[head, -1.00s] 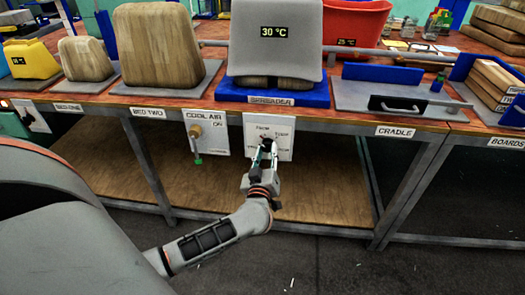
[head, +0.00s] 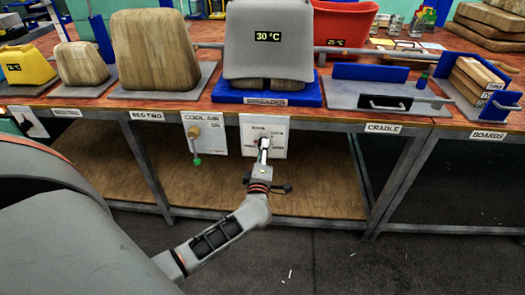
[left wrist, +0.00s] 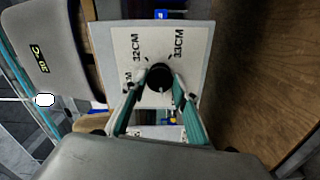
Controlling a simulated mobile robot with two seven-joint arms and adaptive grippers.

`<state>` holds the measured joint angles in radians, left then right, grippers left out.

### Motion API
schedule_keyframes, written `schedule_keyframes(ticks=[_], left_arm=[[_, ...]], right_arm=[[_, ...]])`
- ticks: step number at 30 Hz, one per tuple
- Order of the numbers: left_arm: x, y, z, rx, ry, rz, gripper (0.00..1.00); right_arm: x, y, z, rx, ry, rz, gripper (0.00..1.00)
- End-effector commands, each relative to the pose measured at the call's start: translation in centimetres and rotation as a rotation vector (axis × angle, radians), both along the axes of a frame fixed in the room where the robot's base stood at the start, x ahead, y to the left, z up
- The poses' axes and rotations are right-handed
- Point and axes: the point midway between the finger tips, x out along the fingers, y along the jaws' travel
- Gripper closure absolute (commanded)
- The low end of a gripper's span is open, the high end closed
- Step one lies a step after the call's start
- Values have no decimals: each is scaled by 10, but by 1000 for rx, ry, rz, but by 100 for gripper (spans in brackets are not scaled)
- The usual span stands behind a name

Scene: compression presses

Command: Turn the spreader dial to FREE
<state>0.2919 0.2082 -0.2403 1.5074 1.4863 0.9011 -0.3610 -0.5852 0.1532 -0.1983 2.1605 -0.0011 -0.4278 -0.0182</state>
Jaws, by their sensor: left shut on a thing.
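The spreader dial (left wrist: 160,77) is a round black knob on a white plate (left wrist: 105,50) in the left wrist view. No FREE mark is readable. In the head view the plate (head: 279,150) hangs under the SPREADER label (head: 266,101). My left gripper (head: 264,147) is in front of it, shut on the dial, its teal fingers on either side of the knob. The dial's pointer is not clear. My right gripper is not in view.
The spreader (head: 267,40), a grey padded block showing 30 °C, stands on a blue base above the plate. A COOL AIR panel (head: 205,134) with a brass-coloured valve is to the left. A table leg (head: 395,185) stands to the right.

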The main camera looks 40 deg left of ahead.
Motion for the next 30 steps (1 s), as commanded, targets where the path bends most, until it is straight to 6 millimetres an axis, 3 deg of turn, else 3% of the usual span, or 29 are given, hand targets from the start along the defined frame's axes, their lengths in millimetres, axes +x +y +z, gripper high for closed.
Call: schedule_keyframes(ticks=[15, 30], left_arm=[[-1, -1, -1, -282, -169, 0, 93], [0, -1, -1, -332, -200, 0, 93]], right_arm=[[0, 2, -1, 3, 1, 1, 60], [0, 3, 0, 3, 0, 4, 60]])
